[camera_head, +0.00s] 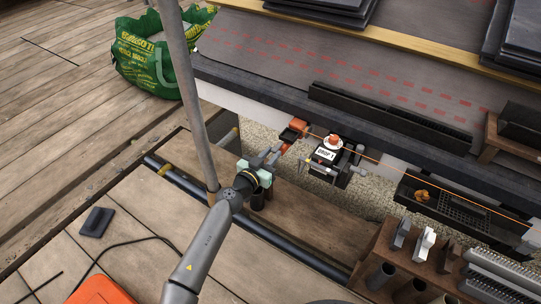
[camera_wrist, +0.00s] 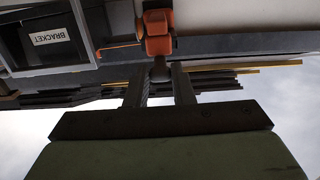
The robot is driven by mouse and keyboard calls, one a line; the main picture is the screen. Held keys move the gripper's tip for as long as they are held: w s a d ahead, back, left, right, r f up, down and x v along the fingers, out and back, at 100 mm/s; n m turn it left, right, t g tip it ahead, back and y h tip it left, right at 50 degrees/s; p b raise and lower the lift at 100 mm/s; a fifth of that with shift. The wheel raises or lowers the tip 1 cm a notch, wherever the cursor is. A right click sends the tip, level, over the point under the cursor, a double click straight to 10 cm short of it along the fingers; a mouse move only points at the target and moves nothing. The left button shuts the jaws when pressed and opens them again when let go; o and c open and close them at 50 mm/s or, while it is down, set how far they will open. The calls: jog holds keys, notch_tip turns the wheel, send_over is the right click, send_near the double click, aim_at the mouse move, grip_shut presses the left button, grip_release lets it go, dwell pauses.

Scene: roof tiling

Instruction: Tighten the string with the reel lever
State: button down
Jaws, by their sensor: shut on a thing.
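The orange string reel (camera_head: 299,126) is at the roof's lower edge, beside a dark block. In the wrist view the orange reel body (camera_wrist: 157,36) shows just beyond the fingers, with a short brownish lever end (camera_wrist: 160,70) below it. My gripper (camera_head: 273,155) reaches up to the reel from below. In the wrist view my gripper (camera_wrist: 160,76) has its two fingers on either side of the lever end and is shut on it. The orange string (camera_head: 420,178) runs from the reel to the lower right, looking straight along the eave. The lever's full shape is hidden by the gripper.
A black tray (camera_head: 455,208) hangs further right. A wooden tool rack (camera_head: 400,258) is front right. A green bag (camera_head: 150,55) stands back left.

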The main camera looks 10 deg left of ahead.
jog(key=shift+f+t, duration=0.25)
jog(key=shift+t, duration=0.05)
dwell(0.4)
jog(key=c, duration=1.2)
grip_release()
jog(key=shift+c, duration=0.2)
